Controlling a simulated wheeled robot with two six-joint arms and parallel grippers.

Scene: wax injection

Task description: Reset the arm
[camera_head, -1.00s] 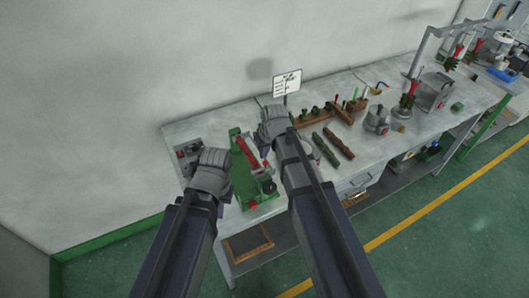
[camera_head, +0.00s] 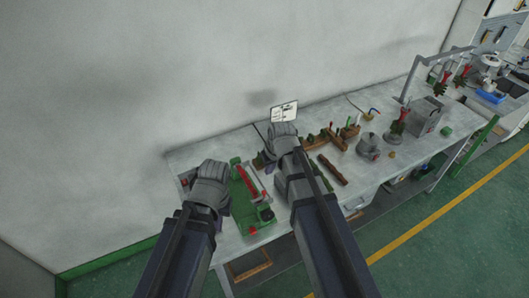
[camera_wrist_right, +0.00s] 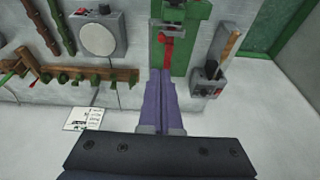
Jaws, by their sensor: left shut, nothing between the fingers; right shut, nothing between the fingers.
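The green press-like device (camera_head: 246,207) with a red lever (camera_head: 247,180) stands on the bench between my grippers. It also shows at the top of the right wrist view (camera_wrist_right: 188,50). My left gripper (camera_head: 209,188) is at the device's left side, its fingertips hidden behind its own grey housing. My right gripper (camera_head: 264,160) is above the back of the bench, right of the device and near the small sign (camera_head: 284,111). In the right wrist view its purple fingers (camera_wrist_right: 162,76) are together and empty, overlapping the device's left edge in the picture.
The grey bench (camera_head: 350,195) stands against a pale wall. A wooden tool rack (camera_head: 330,140), mould strips (camera_head: 332,170), a grey pot (camera_head: 368,145) and a metal box (camera_head: 425,113) stand to the right. A small switch box (camera_wrist_right: 208,78) sits beside the device. Open floor lies in front.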

